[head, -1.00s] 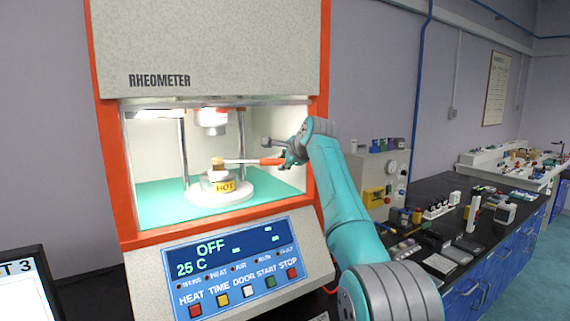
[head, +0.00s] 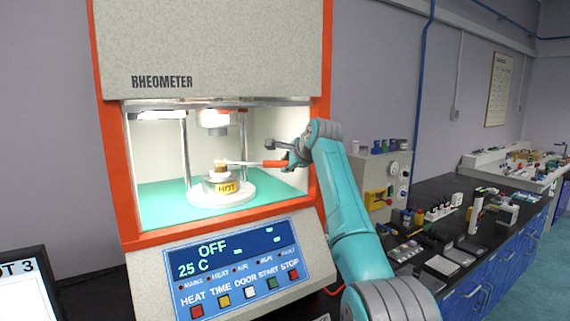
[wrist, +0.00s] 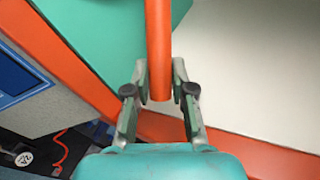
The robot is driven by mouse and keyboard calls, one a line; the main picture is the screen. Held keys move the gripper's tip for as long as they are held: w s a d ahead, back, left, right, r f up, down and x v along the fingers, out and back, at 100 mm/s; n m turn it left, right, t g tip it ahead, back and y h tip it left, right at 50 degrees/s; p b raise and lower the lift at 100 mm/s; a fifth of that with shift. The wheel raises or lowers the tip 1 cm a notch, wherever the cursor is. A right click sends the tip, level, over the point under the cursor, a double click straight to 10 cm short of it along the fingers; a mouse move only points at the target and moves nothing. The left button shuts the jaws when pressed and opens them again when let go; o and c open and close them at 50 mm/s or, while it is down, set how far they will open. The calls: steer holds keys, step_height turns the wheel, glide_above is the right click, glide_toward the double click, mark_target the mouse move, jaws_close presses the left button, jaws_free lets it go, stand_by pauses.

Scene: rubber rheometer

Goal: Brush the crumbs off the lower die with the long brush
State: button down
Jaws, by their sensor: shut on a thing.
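The long brush (head: 272,163) has an orange-red handle and a pale shaft, and its brown bristle head (head: 220,166) is at the top of the lower die. My gripper (head: 291,158) is shut on the handle, at the right side of the chamber. In the wrist view my gripper (wrist: 159,92) has a finger on each side of the orange handle (wrist: 158,45). The lower die (head: 221,184) is a pale round block with a yellow HOT label, on a wide white base. Crumbs are too small to make out, and the brush head covers part of the die top.
The rheometer's orange frame (head: 321,190) borders the open chamber. The upper die (head: 214,120) hangs above the lower die, with metal posts (head: 185,150) beside it. The control panel (head: 235,262) reads OFF and 25 C. A dark bench (head: 440,215) with several items is at right.

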steer(key=shift+w+a, duration=0.75)
steer(key=shift+w, duration=0.35)
steer(key=shift+s+d, duration=0.45)
steer(key=shift+s, duration=0.15)
steer(key=shift+s+d, duration=0.4)
steer(key=shift+s, duration=0.2)
steer(key=shift+d, duration=0.1)
steer(key=shift+w+d, duration=0.35)
steer(key=shift+d, duration=0.05)
steer(key=shift+w+a, duration=0.85)
steer(key=shift+w, duration=0.3)
